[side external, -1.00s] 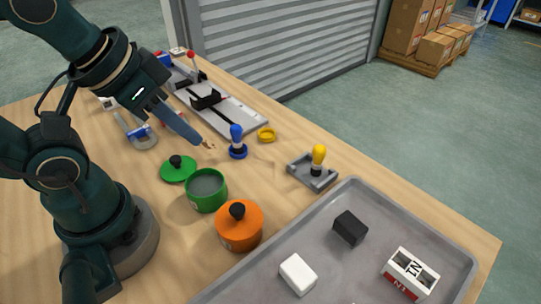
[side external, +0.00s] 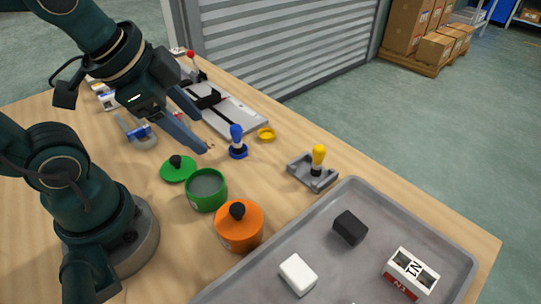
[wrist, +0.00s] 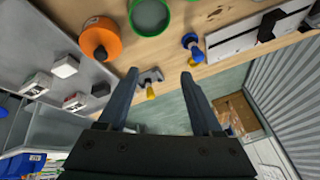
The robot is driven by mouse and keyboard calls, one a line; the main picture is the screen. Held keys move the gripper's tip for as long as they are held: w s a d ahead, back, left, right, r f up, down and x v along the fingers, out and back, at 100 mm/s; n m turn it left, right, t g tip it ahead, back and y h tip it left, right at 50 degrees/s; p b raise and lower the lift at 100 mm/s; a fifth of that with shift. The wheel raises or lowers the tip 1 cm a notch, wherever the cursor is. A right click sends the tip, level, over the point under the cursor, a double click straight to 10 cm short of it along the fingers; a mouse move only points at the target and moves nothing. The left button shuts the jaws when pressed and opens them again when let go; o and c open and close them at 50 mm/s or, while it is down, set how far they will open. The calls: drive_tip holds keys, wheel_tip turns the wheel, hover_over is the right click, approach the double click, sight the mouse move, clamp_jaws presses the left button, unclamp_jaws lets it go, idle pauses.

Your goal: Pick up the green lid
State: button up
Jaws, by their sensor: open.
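The green lid (side external: 178,169) with a black knob lies flat on the wooden table, beside the open green pot (side external: 206,190). My gripper (side external: 203,142) is open and empty, above the table beyond the lid and left of the blue-handled stamp (side external: 237,142).
An orange lidded pot (side external: 240,228) stands in front of the green pot. A yellow-handled tool (side external: 318,160) sits in a grey holder. A grey tray (side external: 330,205) holds black, white and labelled blocks. A metal rail fixture (side external: 235,118) lies behind. A small yellow ring (side external: 267,135) is nearby.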

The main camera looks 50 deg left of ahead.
drive_tip(key=w+a+f+m+g, duration=0.2)
drive_tip(key=a+f+m+g, duration=0.15)
drive_tip(key=a, duration=0.25)
drive_tip(key=g, duration=0.2)
hover_over(175, 158)
wheel_tip(175, 158, down, 5)
drive_tip(key=shift+w+d+r, duration=0.1)
drive_tip(key=shift+d+r, duration=0.05)
drive_tip(key=shift+s+a+f, duration=0.2)
drive_tip(key=shift+f, duration=2.5)
clamp_jaws()
